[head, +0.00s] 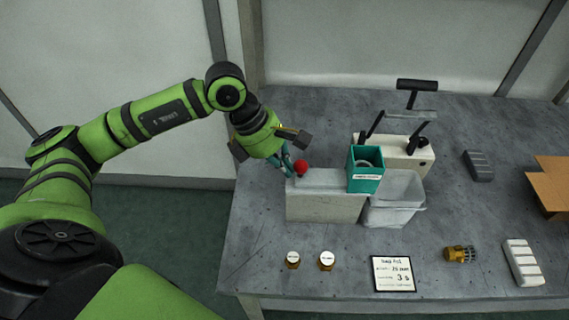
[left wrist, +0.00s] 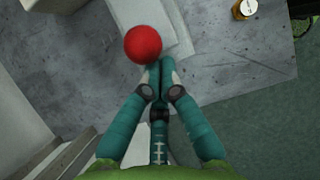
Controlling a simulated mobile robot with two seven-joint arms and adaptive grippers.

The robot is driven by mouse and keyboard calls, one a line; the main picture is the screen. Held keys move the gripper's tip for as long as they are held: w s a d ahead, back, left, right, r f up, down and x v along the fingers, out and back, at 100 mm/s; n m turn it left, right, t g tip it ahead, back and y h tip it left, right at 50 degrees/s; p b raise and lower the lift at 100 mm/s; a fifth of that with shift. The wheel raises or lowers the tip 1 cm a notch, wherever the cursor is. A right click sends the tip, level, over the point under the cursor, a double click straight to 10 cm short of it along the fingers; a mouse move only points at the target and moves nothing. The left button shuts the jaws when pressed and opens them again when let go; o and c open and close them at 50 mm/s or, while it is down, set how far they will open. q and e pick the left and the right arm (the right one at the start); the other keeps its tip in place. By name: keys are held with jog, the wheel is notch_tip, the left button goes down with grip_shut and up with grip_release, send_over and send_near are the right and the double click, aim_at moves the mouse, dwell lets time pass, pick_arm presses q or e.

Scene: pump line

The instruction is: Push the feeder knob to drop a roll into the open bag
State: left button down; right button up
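The red feeder knob (head: 300,167) is at the left end of the pale feeder block (head: 325,207). It also shows in the left wrist view (left wrist: 142,44), just beyond my fingertips. My left gripper (head: 287,166) is shut and empty, its teal fingers together right beside the knob's left side; I cannot tell whether they touch it. A teal box (head: 364,183) with a whitish ring-shaped roll (head: 368,164) inside stands at the block's right end. My right gripper is not in view.
A white machine with a black lever (head: 417,86) stands behind the bag. Two brass pieces (head: 326,260), a sign card (head: 394,274), a brass fitting (head: 459,254) and a white ribbed block (head: 522,262) lie in front. A grey block (head: 479,166) and cardboard box (head: 550,186) are right.

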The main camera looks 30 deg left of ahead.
aim_at(318, 176)
pick_arm(q)
jog(key=shift+d, duration=0.1)
jog(key=shift+w+d, duration=0.45)
jog(key=shift+d, duration=0.4)
jog(key=shift+w+d, duration=0.4)
jog(key=shift+d, duration=0.4)
jog(key=shift+w+d, duration=0.45)
jog(key=shift+d, duration=0.4)
jog(key=shift+a+b, duration=0.1)
jog(key=shift+b, duration=0.2)
jog(key=shift+s+a+f+b, duration=0.1)
jog(key=shift+s+a+b, duration=0.3)
jog(key=shift+a, duration=0.45)
jog(key=shift+s+a+r+b, duration=0.1)
jog(key=shift+s+a+b, duration=0.35)
jog(key=shift+a, duration=0.35)
jog(key=shift+s+a+f+b, duration=0.1)
jog(key=shift+s+a+b, duration=0.3)
jog(key=shift+a, duration=0.45)
jog(key=p+v, duration=0.3)
jog(key=v, duration=0.6)
jog(key=shift+a, duration=0.15)
jog(key=shift+s, duration=0.1)
